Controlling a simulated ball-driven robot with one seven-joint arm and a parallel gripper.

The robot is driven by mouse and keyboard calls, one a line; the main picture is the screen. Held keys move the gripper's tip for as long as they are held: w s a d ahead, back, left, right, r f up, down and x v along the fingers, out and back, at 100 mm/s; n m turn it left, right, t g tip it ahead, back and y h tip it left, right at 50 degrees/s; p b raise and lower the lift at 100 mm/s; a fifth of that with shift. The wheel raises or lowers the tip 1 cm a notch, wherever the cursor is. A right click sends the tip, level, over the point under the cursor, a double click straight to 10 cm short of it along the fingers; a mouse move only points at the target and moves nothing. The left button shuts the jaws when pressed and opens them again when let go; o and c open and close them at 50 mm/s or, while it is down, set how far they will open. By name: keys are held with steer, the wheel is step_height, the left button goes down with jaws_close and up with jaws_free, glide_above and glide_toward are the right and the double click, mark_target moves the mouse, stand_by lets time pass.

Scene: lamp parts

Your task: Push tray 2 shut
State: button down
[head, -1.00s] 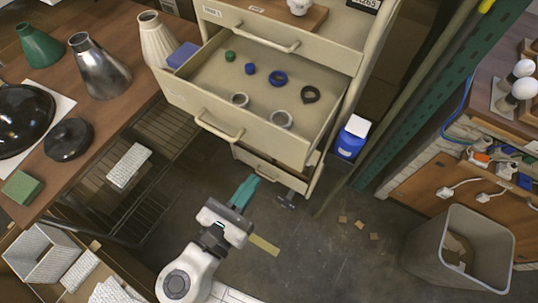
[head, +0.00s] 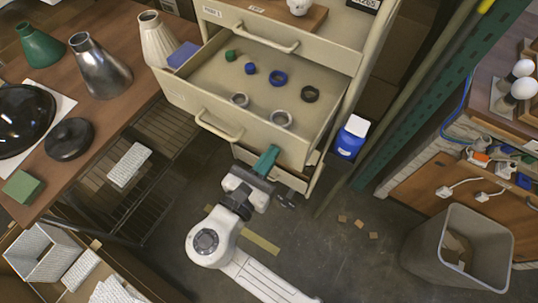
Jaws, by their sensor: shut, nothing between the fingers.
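A beige tray (head: 182,98) of the cabinet stands pulled far out, with a bar handle (head: 220,128) on its front. I cannot read a number on it. It holds green and blue caps and several rings. My gripper (head: 271,152) has teal fingers, which are shut and empty. The fingertips overlap the lower right part of the tray's front, to the right of the handle. I cannot tell whether they touch it.
Another drawer with a handle (head: 266,40) is above, and a lower one (head: 283,174) is below the open tray. A wooden table (head: 110,105) with lamp shades is at left. A blue bottle (head: 350,140) stands right of the cabinet. A grey bin (head: 425,255) stands at right.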

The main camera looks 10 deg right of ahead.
mark_target(309, 105)
steer(key=p+x, duration=0.1)
steer(key=x, duration=1.7)
steer(key=shift+w+d, duration=0.25)
steer(key=shift+d, duration=0.05)
steer(key=shift+w+d, duration=0.4)
steer(key=shift+w, duration=0.15)
steer(key=shift+w+r, duration=0.15)
steer(key=shift+d+r, duration=0.1)
steer(key=shift+d, duration=0.1)
